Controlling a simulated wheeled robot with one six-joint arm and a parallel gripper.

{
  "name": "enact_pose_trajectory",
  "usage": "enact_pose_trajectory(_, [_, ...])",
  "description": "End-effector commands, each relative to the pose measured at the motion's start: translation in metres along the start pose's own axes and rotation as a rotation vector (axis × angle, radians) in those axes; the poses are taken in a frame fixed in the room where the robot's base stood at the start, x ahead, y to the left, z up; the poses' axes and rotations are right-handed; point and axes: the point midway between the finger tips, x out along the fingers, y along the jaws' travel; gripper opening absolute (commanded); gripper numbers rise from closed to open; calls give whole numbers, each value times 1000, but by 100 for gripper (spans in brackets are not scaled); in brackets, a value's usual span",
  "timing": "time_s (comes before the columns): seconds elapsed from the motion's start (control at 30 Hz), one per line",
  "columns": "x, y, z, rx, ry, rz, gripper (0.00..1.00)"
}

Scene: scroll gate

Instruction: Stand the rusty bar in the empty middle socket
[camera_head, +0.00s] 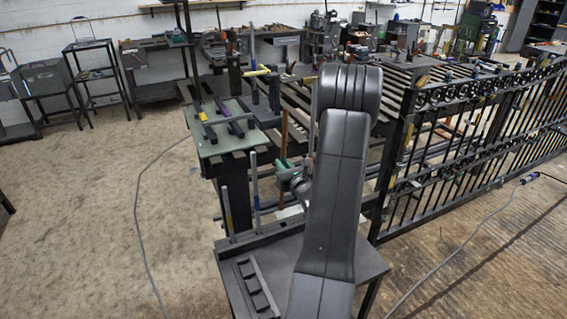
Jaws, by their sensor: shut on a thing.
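The rusty bar (284,132) is a thin reddish-brown rod, upright in the middle of the view. My gripper (285,172) shows beside my forearm and is shut on the rusty bar at its lower part. The bar's lower end is hard to make out, so I cannot tell whether it is in a socket. A dark socket rail (262,238) runs along the back of the small dark table (352,262). A grey bar (227,208) and a bluish-silver bar (255,185) stand upright at its left. My arm hides the rail's right part and the middle socket is not clearly seen.
A black slotted block (256,288) lies on the table's front left. A black scroll gate (450,150) stands at right. A cable (137,215) crosses the open floor at left.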

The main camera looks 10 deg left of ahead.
Motion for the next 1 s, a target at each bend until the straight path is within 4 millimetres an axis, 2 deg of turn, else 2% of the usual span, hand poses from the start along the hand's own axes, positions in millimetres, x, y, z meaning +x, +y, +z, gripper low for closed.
enact_pose_trajectory(0.6, [0,-2,-40,-1,-3,0,0])
enact_pose_trajectory(1.0, [0,-2,-49,-2,-4,-1,0])
